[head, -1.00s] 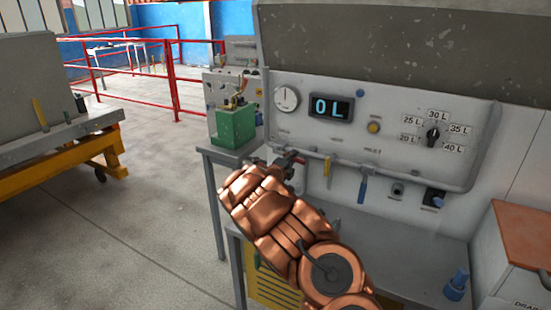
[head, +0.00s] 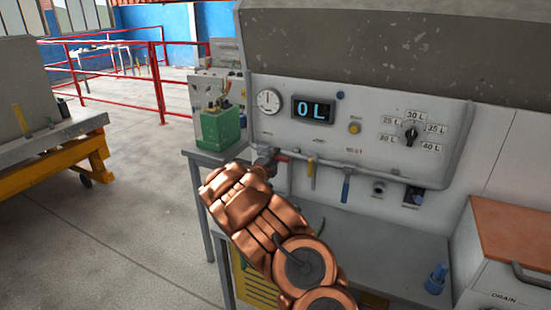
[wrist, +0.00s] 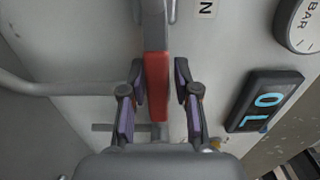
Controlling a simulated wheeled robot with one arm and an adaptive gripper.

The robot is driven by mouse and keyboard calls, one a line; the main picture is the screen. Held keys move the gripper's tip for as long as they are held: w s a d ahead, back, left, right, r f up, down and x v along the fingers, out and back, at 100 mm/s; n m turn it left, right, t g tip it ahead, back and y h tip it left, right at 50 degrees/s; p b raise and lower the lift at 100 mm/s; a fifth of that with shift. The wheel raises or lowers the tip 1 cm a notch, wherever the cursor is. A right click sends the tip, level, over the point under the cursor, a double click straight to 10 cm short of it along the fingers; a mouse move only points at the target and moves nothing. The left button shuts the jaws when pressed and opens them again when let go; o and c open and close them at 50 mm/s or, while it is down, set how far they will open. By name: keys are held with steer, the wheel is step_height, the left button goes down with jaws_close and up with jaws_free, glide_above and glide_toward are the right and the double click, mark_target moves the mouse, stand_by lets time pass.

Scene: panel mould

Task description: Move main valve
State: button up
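A valve with a red lever handle (wrist: 157,85) sits on the grey pipe of the panel; I take it as the main valve. In the wrist view the lever lies between the two fingers of my gripper (wrist: 160,97), with a narrow gap on each side. The gripper is open around the lever. In the head view a small part of the red handle (head: 282,157) shows at the pipe's left end. My copper-coloured arm hides the gripper's fingers and most of the valve there.
Along the pipe to the right hang a yellow handle (head: 311,172) and a blue handle (head: 346,186). Above are a round gauge (head: 269,101), a display (head: 313,109) reading 0L and a selector knob (head: 411,133). A green box (head: 220,130) stands left of the panel.

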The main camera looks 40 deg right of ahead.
steer(key=shift+o, duration=1.1)
steer(key=shift+s, duration=0.1)
steer(key=v, duration=1.2)
steer(key=shift+d, duration=0.1)
